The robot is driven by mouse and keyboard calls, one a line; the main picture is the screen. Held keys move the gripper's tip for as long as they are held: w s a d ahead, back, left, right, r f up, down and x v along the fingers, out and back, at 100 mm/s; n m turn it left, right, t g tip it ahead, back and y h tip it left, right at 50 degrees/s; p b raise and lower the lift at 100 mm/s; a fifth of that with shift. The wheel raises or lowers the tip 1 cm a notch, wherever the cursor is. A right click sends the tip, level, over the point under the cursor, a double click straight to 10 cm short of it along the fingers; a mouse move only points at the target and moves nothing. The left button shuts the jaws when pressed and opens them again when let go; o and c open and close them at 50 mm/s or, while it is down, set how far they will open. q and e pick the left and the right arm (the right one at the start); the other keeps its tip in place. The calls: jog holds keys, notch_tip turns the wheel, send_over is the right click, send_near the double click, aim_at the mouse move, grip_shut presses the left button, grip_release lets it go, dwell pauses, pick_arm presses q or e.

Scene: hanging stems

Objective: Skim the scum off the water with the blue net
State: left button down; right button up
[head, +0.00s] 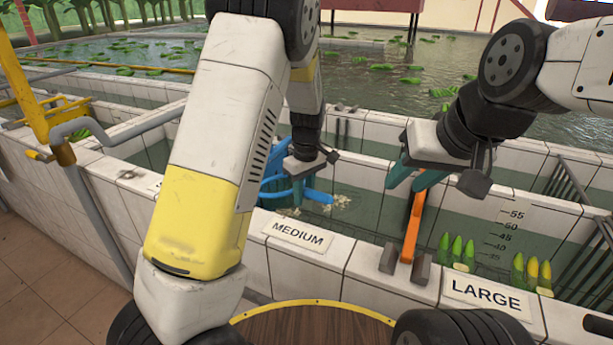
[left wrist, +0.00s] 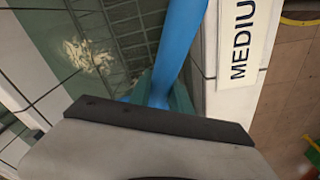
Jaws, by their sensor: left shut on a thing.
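The blue net (head: 318,195) is in the medium tank, its handle held by my left gripper (head: 297,188). In the left wrist view, the blue handle (left wrist: 180,45) runs between the teal fingers (left wrist: 160,95). The net's mesh is hard to make out. Pale scum (head: 343,201) floats on the water just right of the net in the head view; it also shows in the left wrist view (left wrist: 88,55). My right gripper (head: 413,180) has its teal fingers apart, just above an orange-handled tool (head: 411,228) on the tank's front wall.
A MEDIUM sign (head: 298,236) and a LARGE sign (head: 486,296) mark the white tiled front wall. A yellow post (head: 38,105) with a grey pipe stands at left. A large pond lies behind.

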pick_arm(q)
notch_tip(320, 180, down, 16)
notch_tip(320, 180, up, 28)
dwell(2.8)
jog(key=shift+r, duration=0.1)
jog(key=shift+d, duration=0.1)
